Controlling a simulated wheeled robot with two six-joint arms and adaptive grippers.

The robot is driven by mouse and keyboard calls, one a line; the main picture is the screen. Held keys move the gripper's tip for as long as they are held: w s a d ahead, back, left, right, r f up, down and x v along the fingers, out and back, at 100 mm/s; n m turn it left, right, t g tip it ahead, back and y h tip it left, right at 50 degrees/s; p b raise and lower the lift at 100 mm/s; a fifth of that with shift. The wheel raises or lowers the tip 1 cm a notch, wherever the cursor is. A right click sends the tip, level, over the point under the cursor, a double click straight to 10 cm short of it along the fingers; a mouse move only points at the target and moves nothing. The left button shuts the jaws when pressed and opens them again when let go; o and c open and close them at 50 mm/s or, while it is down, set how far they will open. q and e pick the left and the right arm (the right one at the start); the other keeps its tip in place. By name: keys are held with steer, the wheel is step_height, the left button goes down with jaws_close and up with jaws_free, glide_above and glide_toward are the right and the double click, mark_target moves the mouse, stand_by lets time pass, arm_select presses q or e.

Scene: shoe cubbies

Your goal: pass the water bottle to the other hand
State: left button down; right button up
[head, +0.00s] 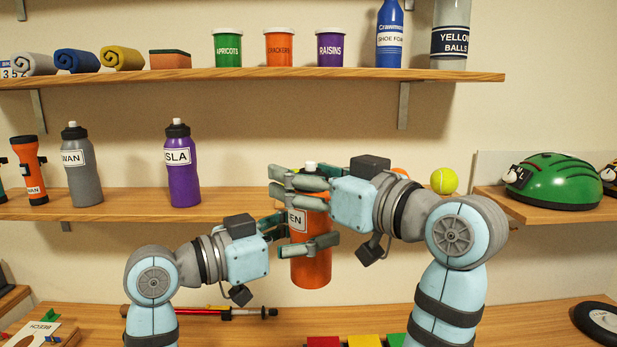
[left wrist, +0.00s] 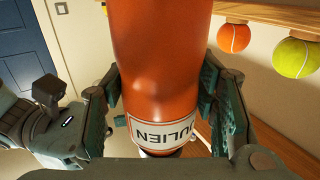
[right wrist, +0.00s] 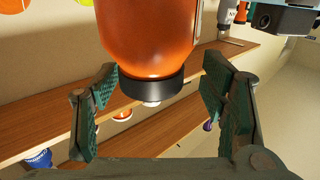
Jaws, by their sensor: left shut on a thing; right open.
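An orange water bottle (head: 311,268) with a black-lettered white label hangs upright in the air before the shelves. My left gripper (head: 300,235) is shut on its body from the left. In the left wrist view the bottle (left wrist: 162,60) fills the space between both fingers, with its label reading "JULIEN" upside down. My right gripper (head: 290,186) is open around the top of the bottle, coming from the right and partly hiding it. In the right wrist view the bottle's (right wrist: 150,38) black collar and pale tip lie between the spread fingers, with gaps on both sides.
A middle shelf (head: 120,206) behind holds a grey bottle (head: 80,170), a purple bottle (head: 182,170), an orange flashlight (head: 29,170) and a tennis ball (head: 444,181). A green helmet (head: 553,182) sits on the right shelf. Jars line the upper shelf (head: 240,75).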

arm_select(q)
steer(key=shift+d, duration=0.1)
arm_select(e)
steer(key=shift+d, duration=0.1)
steer(key=c, duration=1.6)
arm_select(q)
steer(key=c, duration=0.6)
jaws_free()
arm_select(e)
steer(key=shift+r, duration=0.1)
arm_select(q)
steer(key=shift+o, duration=0.2)
